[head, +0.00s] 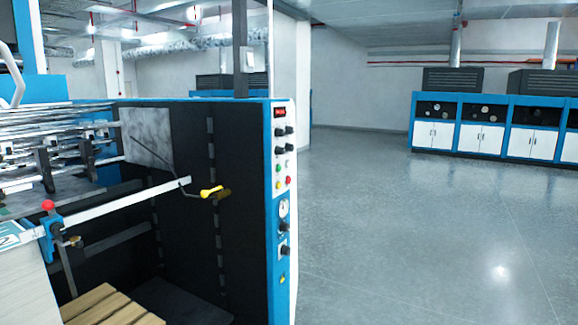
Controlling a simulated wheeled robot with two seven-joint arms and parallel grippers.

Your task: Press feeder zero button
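A narrow control panel (284,170) runs down the right edge of the blue and black feeder machine (190,190). It carries a small red display (280,112) at the top. Below are several black knobs (280,132), a green button (278,168), a red button (289,181), a dial (284,208) and lower switches. The labels are too small to read, so I cannot tell which one is the feeder zero button. Neither of my grippers shows in the head view.
The grey floor (430,235) on the right is open. Blue-white cabinets (480,125) stand far right.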

